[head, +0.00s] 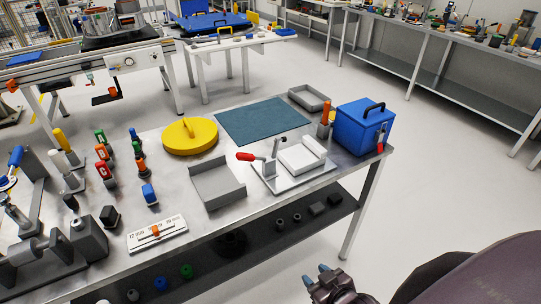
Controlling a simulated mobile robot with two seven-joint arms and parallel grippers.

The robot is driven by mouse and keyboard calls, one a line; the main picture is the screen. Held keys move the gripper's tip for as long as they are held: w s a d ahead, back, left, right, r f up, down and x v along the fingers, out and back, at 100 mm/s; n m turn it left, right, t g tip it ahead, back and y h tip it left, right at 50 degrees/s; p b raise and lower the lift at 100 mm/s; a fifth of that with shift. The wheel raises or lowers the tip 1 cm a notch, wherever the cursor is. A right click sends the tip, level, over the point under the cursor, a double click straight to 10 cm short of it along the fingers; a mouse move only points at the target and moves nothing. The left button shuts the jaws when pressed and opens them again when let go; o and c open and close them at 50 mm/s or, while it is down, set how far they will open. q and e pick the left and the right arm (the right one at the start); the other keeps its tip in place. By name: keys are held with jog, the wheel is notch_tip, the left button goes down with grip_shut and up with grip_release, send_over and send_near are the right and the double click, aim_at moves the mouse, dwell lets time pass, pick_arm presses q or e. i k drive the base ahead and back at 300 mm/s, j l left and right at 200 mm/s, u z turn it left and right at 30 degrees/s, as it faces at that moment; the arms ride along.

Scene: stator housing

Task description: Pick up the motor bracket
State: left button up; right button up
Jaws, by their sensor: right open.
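I cannot tell for certain which part is the motor bracket. A white block-like part (302,155) sits on a light plate with a red-handled toggle clamp (262,160), right of the table's middle. A grey open-sided, tray-like piece (218,183) lies left of the plate. My right gripper (317,275) is at the bottom of the view, in front of the table and well apart from these pieces. It is open and empty, with bluish fingertips. My left gripper is out of view.
The metal table (285,202) also holds a yellow round lid (190,138), a teal mat (262,121), a blue box (363,127), a small grey tray (309,98) and a slider gauge (157,235). Several clamps and tools crowd its left side. The floor at right is clear.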

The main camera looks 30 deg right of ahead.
aim_at(309, 154)
jog(key=l+u, duration=0.15)
jog(key=u, duration=0.25)
jog(key=l+u, duration=0.15)
jog(key=u, duration=0.2)
jog(key=l+u, duration=0.15)
jog(key=u, duration=0.25)
jog(key=k+l+u, duration=0.45)
jog(key=l+u, duration=0.2)
jog(key=k+l+u, duration=0.4)
jog(key=k+l, duration=0.45)
jog(key=k+l+u, duration=0.1)
jog(key=k+l, duration=0.2)
jog(key=k, duration=0.15)
